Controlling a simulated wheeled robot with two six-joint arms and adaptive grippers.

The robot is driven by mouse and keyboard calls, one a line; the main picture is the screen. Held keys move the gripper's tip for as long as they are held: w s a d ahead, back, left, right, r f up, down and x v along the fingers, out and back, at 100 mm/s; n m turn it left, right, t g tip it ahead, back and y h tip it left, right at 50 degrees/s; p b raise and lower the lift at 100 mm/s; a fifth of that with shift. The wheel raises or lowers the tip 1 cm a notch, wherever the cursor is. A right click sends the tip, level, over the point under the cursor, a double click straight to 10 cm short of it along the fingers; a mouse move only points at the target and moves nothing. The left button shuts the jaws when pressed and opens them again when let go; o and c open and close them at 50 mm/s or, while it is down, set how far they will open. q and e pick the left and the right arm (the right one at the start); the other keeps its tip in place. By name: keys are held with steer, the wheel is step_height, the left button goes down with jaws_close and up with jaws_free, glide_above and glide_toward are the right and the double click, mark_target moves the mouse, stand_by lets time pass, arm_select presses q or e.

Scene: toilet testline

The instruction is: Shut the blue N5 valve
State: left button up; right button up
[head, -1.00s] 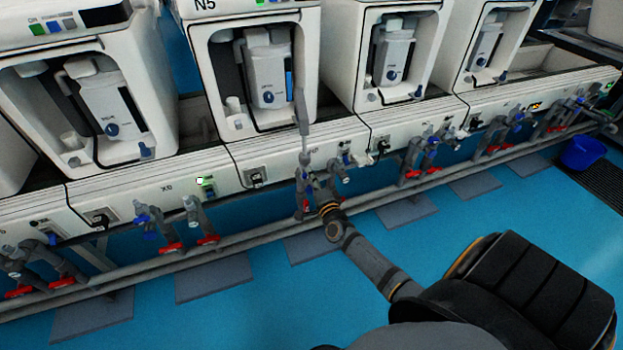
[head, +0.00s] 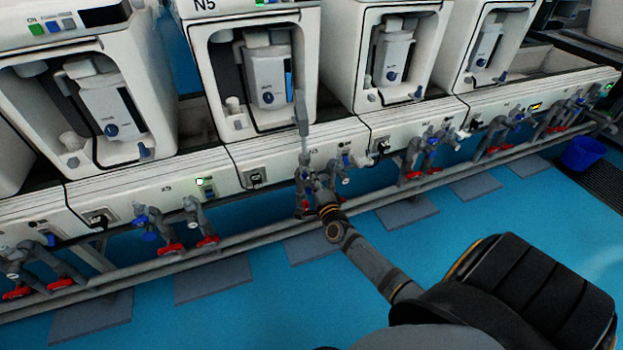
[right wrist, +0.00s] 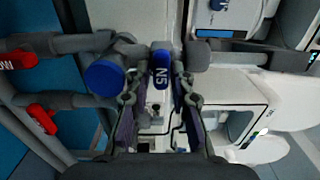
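In the head view my right gripper (head: 318,184) is among the pipes below the N5 unit (head: 262,75), where fingers and pipework overlap and are hard to separate. A round blue knob (right wrist: 104,77) is just left of the fingers in the wrist view. My left gripper is not in view.
Red-handled valves (right wrist: 41,118) sit on grey pipes left in the wrist view. A grey upright rod (head: 302,118) stands in front of the N5 unit. A floor-level pipe rail (head: 240,240) runs along the row. The blue floor in front is mostly clear; a blue bucket (head: 582,154) stands right.

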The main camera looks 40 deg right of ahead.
steer(key=shift+o, duration=1.1)
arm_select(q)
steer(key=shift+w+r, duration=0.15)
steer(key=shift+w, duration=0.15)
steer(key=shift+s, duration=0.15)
